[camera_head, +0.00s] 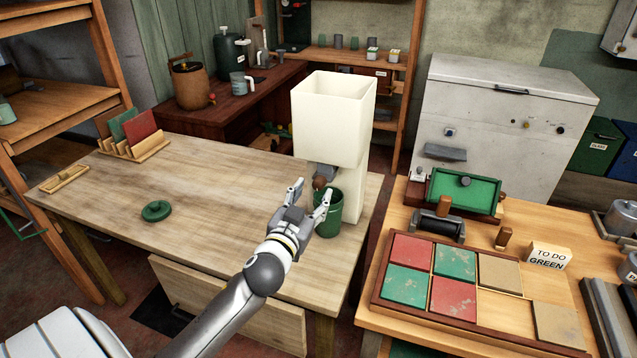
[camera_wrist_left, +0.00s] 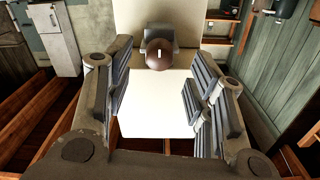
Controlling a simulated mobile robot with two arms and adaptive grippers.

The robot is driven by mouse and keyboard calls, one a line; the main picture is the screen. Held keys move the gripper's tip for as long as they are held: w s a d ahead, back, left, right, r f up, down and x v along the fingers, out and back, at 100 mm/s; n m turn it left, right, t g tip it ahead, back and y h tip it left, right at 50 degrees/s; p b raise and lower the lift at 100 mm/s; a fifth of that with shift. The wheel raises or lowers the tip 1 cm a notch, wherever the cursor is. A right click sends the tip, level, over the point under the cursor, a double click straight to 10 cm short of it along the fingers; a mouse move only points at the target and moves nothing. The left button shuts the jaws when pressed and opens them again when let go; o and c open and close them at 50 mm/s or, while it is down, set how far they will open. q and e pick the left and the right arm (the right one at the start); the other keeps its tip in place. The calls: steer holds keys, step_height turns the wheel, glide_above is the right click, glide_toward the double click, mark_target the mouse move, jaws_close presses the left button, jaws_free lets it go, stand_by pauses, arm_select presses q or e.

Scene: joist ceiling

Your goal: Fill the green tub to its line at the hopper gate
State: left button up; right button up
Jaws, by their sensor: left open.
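The cream hopper (camera_head: 330,125) stands at the right end of the wooden table. A round brown knob (camera_head: 320,183) sits at its grey gate (camera_head: 328,171); the wrist view shows the knob (camera_wrist_left: 159,54) ahead, between the fingers. The green tub (camera_head: 335,208) stands upright on the table below the gate. My left gripper (camera_head: 309,192) is open and empty, close in front of the knob, one finger overlapping the tub's rim. I cannot tell if it touches either. The tub's contents and line cannot be made out. My right gripper is out of view.
A green lid (camera_head: 156,211) and a rack with coloured panels (camera_head: 138,145) are on the wooden table (camera_head: 215,185); its middle is clear. A second table at right holds a tray of coloured tiles (camera_head: 408,318) and a "TO DO GREEN" sign (camera_head: 549,256).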

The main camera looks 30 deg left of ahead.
mark_target(317, 188)
arm_select(q)
steer(key=shift+x, duration=2.55)
